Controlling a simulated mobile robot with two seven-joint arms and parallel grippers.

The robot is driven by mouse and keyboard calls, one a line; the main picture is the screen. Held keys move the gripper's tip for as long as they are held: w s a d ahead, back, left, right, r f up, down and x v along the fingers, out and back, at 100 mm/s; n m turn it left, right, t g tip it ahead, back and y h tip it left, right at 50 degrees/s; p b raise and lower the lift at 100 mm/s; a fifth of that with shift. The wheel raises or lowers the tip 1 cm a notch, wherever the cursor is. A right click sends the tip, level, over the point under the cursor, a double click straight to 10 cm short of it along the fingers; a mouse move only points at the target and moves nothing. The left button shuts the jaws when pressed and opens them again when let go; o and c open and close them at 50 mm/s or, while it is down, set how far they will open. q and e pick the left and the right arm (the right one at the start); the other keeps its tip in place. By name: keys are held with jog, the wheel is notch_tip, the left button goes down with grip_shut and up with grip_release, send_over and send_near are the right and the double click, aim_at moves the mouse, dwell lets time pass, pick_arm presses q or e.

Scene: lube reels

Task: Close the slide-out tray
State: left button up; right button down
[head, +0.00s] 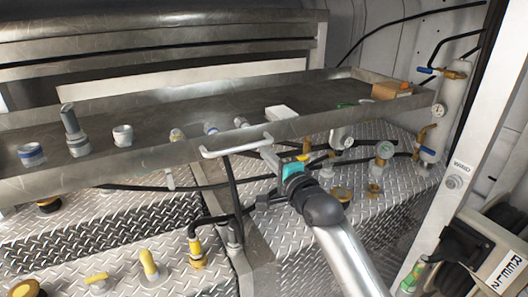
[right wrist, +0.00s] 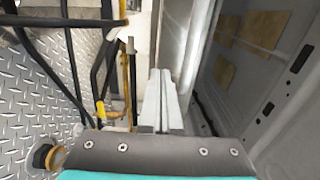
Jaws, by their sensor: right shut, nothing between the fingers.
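The slide-out tray (head: 330,90) is a long, shallow grey metal tray, pulled out over the diamond-plate deck in the head view. A pale bar handle (head: 236,148) sticks out from the middle of its front wall. My right gripper (head: 266,151) is at the right end of the handle, close to the tray's front wall; I cannot tell whether it touches. Its fingers are together and empty, and they also show shut in the right wrist view (right wrist: 162,100). My left gripper is not in view.
Several fittings stand in the tray, with a white block (head: 281,113) and a cardboard box (head: 390,90). Black hoses and yellow-capped fittings (head: 149,265) are below and in front. A white post (head: 455,180) and a labelled reel (head: 490,245) stand at right.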

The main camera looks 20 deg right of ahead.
jog(key=shift+w+a, duration=0.1)
jog(key=shift+w, duration=1.05)
jog(key=shift+w, duration=0.1)
